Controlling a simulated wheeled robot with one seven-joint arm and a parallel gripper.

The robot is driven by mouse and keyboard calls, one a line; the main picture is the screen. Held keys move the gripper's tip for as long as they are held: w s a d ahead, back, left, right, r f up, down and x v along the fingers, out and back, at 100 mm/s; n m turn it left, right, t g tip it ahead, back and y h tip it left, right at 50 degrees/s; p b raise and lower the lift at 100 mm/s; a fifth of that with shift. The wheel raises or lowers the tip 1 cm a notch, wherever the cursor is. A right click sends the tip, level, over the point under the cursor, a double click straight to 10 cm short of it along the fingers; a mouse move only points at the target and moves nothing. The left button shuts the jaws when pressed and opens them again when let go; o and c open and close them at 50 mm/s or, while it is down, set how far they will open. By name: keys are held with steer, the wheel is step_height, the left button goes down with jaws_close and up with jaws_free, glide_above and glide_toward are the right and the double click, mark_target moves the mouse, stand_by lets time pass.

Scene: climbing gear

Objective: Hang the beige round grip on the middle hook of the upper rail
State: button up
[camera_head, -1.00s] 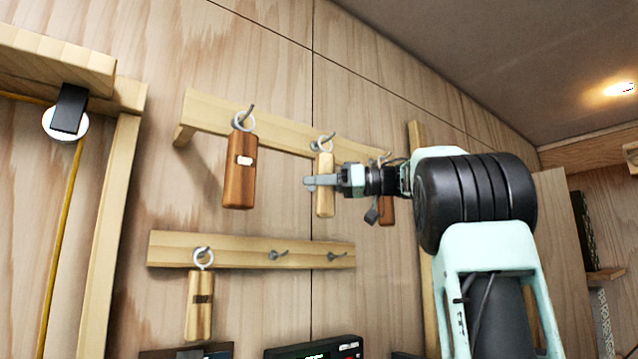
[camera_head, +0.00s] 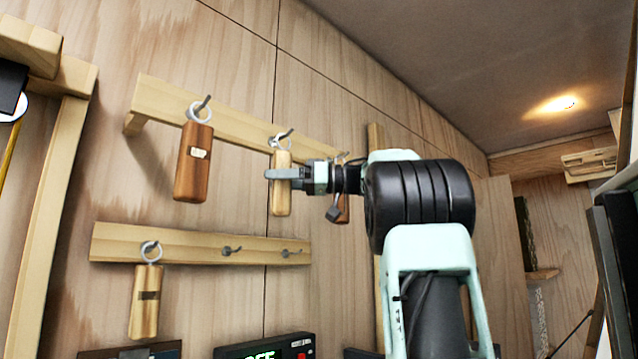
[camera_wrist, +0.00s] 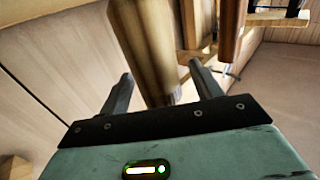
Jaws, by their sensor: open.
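The beige round grip (camera_head: 281,198) hangs upright by its ring from the middle hook (camera_head: 287,134) of the upper rail (camera_head: 233,124). The ring appears to be around the hook. My gripper (camera_head: 270,174) is open at the grip's mid-height, and a finger crosses in front of it. In the wrist view the grip (camera_wrist: 148,45) stands between the two spread fingers of my gripper (camera_wrist: 160,88), with gaps visible on both sides. The gripper covers part of the grip in the head view.
A dark brown grip (camera_head: 192,172) hangs on the upper rail's left hook. A reddish-brown grip (camera_head: 343,207) hangs at right, partly behind my gripper. The lower rail (camera_head: 195,244) holds a banded wooden grip (camera_head: 146,312) on its left hook; its other two hooks are bare.

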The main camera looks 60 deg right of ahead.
steer(key=b+v, duration=0.2)
steer(key=v, duration=1.4)
steer(key=shift+f, duration=0.1)
